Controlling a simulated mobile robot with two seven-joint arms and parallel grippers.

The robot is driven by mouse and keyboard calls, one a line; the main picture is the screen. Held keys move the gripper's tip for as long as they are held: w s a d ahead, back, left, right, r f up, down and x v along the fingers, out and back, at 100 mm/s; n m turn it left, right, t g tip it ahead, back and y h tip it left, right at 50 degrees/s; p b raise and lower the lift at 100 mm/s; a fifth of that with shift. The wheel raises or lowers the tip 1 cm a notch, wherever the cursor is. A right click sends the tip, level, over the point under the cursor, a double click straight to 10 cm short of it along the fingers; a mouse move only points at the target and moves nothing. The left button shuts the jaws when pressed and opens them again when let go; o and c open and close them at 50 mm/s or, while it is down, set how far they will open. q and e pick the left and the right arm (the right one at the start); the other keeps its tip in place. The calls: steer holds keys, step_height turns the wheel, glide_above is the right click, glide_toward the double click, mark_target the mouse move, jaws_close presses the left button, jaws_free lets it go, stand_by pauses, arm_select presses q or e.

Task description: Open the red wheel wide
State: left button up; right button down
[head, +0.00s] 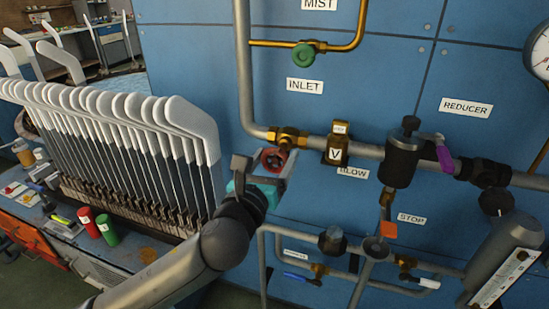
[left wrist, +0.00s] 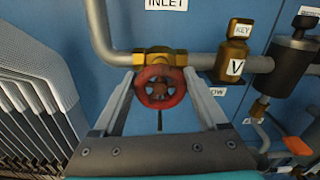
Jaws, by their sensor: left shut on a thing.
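The red wheel (head: 273,160) is a small handwheel on a brass valve (head: 288,137) in the grey pipe, under the INLET label. In the left wrist view the red wheel (left wrist: 160,88) shows face on, with spokes and a dark hub. My left gripper (head: 268,163) is at the wheel. Its two grey fingers lie on either side of the rim, and it is shut on the wheel. The fingers and arm hide part of the wheel in the head view. My right gripper is not in view.
A rack of white-topped sock boards (head: 170,115) stands left of my left arm. A green knob (head: 303,55) sits above. Lower pipes run below right.

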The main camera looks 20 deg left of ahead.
arm_select(q)
steer(key=c, duration=0.7)
